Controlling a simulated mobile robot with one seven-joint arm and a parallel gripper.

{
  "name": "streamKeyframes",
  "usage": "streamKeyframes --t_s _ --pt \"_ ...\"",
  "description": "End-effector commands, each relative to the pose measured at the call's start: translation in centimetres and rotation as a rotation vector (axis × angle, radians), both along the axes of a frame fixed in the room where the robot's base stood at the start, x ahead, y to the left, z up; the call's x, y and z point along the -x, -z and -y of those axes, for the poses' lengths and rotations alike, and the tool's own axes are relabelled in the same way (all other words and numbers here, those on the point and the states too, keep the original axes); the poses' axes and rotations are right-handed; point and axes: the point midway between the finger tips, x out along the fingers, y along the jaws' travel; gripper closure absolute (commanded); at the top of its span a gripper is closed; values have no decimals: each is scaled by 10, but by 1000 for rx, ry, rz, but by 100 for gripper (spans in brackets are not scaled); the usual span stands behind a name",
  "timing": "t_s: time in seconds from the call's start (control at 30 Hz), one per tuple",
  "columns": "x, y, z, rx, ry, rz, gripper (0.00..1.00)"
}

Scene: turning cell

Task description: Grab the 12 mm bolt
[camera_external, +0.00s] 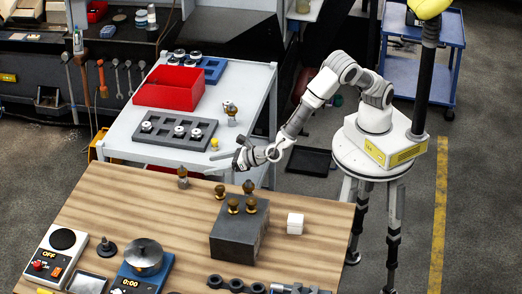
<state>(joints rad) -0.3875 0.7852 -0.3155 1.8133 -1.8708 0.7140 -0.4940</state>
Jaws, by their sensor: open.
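No piece is marked clearly enough to tell which is the 12 mm bolt. Several small brass-coloured bolt-like pieces (233,206) stand on the dark grey block (232,243) on the wooden table. One more small brownish piece (183,177) stands alone near the table's back edge, left of the block. My gripper (217,163) is open and seemingly empty. It points left, above the back edge of the table, behind the block and to the right of the lone piece.
A white cart (130,127) behind the table carries a red bin (170,88), a grey tray (165,142) and a blue tray (212,68). A white cube (295,223) sits right of the block. A scale (140,282) and a control box (45,262) stand front left. The left-middle tabletop is clear.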

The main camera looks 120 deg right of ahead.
Motion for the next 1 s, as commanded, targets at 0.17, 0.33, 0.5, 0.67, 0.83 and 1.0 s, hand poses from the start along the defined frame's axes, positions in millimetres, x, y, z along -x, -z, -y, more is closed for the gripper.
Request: streamKeyframes --t_s 0.17,0.33,0.5,0.67,0.83,1.0 --pt "-27 15 27 2 4 0 21" --pt "-45 25 43 1 2 1 21" --pt "-53 29 49 0 1 0 21" --pt "-63 34 62 0 3 0 21" --pt "-80 42 76 -1 2 1 21" --pt "-87 47 83 -1 3 1 21"
